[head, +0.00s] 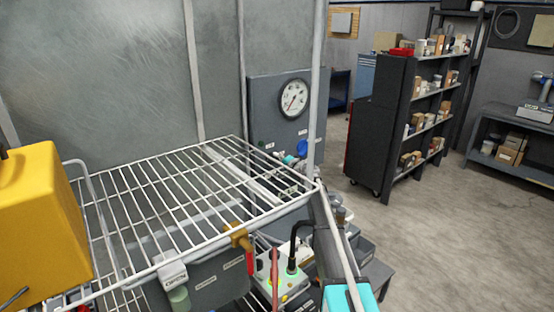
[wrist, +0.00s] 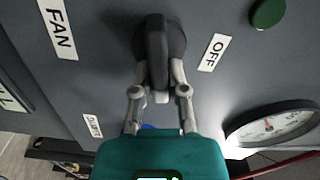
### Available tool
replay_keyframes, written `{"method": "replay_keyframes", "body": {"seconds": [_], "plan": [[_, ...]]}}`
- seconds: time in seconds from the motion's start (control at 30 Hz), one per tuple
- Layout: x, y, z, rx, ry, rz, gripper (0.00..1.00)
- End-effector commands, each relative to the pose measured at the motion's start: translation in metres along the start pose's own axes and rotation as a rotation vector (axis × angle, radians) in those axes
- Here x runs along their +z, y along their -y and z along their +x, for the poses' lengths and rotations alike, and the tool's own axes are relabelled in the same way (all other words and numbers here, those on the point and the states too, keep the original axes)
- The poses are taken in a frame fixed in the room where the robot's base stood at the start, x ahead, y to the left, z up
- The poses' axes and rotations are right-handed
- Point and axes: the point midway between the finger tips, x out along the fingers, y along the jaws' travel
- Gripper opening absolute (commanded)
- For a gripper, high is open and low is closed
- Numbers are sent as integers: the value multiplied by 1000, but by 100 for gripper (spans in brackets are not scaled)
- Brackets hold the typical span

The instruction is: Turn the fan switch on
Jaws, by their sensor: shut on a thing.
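The fan switch is a black rotary knob (wrist: 164,35) on a grey panel (wrist: 105,60) in the wrist view. A FAN label (wrist: 58,28) is left of it and an OFF label (wrist: 213,52) is right of it. Its grip bar runs roughly up and down in the picture. My gripper (wrist: 160,85) is shut on the bar, one finger on each side. The fingers hide part of the knob's lower end. In the head view the grey panel (head: 262,90) stands behind the wire rack, and the switch cannot be made out.
A round gauge (head: 293,98) sits on the panel; it also shows in the wrist view (wrist: 272,125). A green button (wrist: 268,13) is near the OFF label. The white wire rack (head: 180,190) and a yellow box (head: 45,225) fill the near left. Open floor (head: 420,240) lies right.

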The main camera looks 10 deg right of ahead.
Motion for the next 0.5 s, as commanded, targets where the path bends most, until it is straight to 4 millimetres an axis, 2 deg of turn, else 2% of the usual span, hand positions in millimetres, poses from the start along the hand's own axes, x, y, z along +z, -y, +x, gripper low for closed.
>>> {"method": "replay_keyframes", "body": {"seconds": [0.2,0.5], "plan": [[0,-4,0,1,1,150,0],[1,-5,0,1,1,249,0]]}}
